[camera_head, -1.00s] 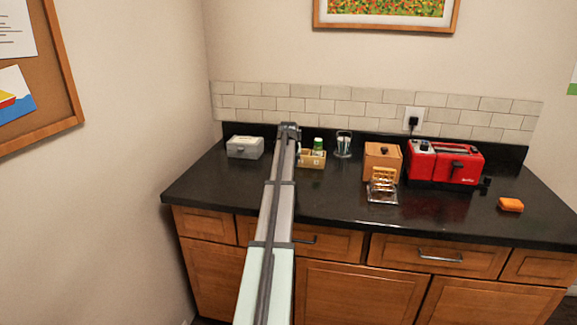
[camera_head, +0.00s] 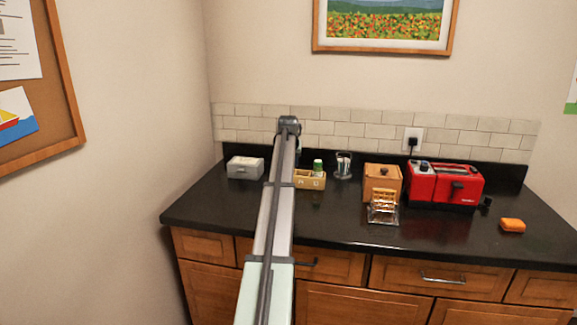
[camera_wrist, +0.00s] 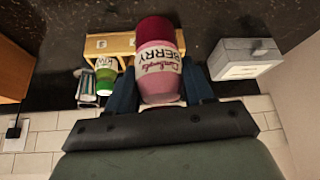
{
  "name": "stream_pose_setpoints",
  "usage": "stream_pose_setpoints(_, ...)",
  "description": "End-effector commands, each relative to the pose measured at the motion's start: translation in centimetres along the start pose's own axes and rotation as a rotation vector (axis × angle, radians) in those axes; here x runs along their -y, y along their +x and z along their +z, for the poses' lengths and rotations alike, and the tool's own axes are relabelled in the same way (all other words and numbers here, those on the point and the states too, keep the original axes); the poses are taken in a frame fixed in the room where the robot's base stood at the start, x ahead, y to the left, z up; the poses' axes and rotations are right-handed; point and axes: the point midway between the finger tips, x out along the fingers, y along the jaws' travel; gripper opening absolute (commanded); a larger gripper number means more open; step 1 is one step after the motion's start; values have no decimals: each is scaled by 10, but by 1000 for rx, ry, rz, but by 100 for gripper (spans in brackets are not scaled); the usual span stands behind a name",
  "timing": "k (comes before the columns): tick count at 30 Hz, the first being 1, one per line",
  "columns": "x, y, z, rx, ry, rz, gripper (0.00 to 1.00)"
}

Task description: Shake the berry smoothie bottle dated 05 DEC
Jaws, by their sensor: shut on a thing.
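In the wrist view, my gripper (camera_wrist: 162,92) is shut on a pink bottle with a dark red cap, the berry bottle (camera_wrist: 158,56). Its label reads "BERRY" and shows upside down; no date is readable. The bottle looks held above the counter, in front of a tan wooden holder (camera_wrist: 118,44). In the head view, my arm hides the gripper's fingers and most or all of the bottle.
A grey box (camera_head: 245,168) stands at the left on the black counter (camera_head: 330,228). A glass jar (camera_head: 343,165), wooden box (camera_head: 382,182), toast rack (camera_head: 383,207), red toaster (camera_head: 444,186) and orange item (camera_head: 512,225) are to the right. The front middle is clear.

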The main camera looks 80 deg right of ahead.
Motion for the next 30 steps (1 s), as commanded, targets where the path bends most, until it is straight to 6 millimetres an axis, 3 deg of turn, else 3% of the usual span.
stream_pose_setpoints(5, 0, -1, -1, -1, 0, 0, 15)
stream_pose_setpoints(10, 0, -46, -29, -2, 0, 0, 15)
stream_pose_setpoints(15, 0, 2, 4, 4, 0, 0, 15)
stream_pose_setpoints(17, 0, -3, -2, -2, 0, 0, 15)
stream_pose_setpoints(21, 0, -46, -29, -3, 0, 0, 15)
stream_pose_setpoints(23, 0, -37, -21, 2, 0, 0, 15)
stream_pose_setpoints(27, 0, 3, 4, 2, 0, 0, 15)
stream_pose_setpoints(30, 0, -22, -16, -5, 0, 0, 15)
